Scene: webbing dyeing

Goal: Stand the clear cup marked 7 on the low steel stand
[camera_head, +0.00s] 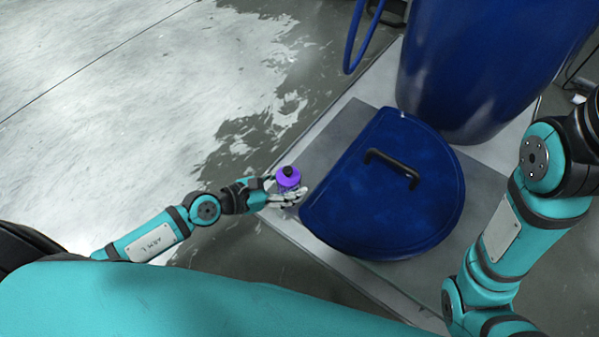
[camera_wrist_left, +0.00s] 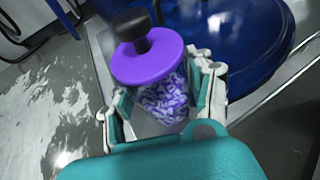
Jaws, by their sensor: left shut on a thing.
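A clear cup with a flat purple lid (camera_head: 290,181) and a black knob (camera_head: 288,171) is in my left gripper (camera_head: 284,192). In the left wrist view, the clear cup (camera_wrist_left: 165,103) shows purple and white contents between the two fingers, below its purple lid (camera_wrist_left: 148,60). The fingers are shut around its sides, and it looks slightly tilted there. No number 7 is readable. The cup is over the near left edge of a low grey metal platform (camera_head: 335,137); I cannot tell whether this is the steel stand. My right gripper is out of view.
A blue half-round lid with a black handle (camera_head: 393,168) covers much of the platform, just right of the cup. A tall blue barrel (camera_head: 470,70) stands behind it. A blue hose (camera_head: 354,45) hangs at the top. Wet floor (camera_head: 150,90) lies open at left.

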